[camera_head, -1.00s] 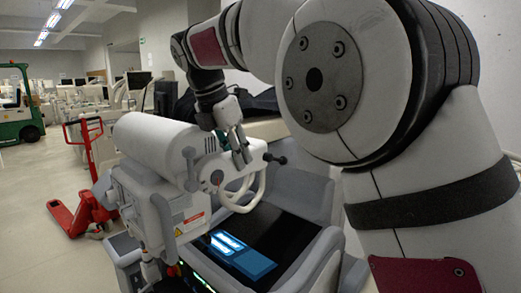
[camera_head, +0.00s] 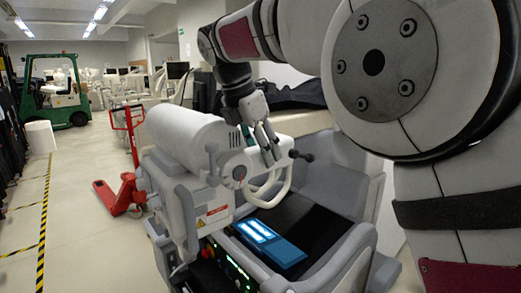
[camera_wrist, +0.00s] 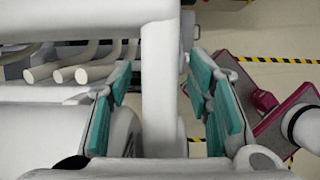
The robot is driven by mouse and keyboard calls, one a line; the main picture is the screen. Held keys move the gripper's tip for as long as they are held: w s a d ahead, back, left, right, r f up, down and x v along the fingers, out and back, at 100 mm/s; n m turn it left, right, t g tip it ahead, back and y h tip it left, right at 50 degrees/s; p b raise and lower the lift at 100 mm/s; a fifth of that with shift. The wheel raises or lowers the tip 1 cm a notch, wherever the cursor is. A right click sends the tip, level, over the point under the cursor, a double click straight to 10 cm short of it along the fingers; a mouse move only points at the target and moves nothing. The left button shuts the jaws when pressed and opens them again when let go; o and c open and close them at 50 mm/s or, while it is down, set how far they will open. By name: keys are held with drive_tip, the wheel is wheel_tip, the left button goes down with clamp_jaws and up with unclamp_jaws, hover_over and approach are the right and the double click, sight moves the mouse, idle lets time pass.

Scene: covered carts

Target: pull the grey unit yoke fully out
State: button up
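The grey unit (camera_head: 190,140) is a pale machine with a thick horizontal cylinder, and its yoke (camera_head: 267,203) is a light-grey curved loop handle on the right side. My gripper (camera_head: 270,152) points down at the top of the yoke. In the wrist view, a pale upright bar (camera_wrist: 160,90), apparently part of the yoke, runs between the fingers. My gripper (camera_wrist: 160,95) has its teal pads on either side of this bar, with narrow gaps showing, so it looks open around it. Contact deeper down is hidden.
A dark seat-like bay with a lit blue screen (camera_head: 272,243) lies below the yoke. A black knob (camera_head: 302,156) sticks out right of the gripper. A red pallet jack (camera_head: 122,195) and green forklift (camera_head: 62,100) stand left.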

drive_tip(key=v, duration=1.2)
drive_tip(key=shift+d, duration=0.1)
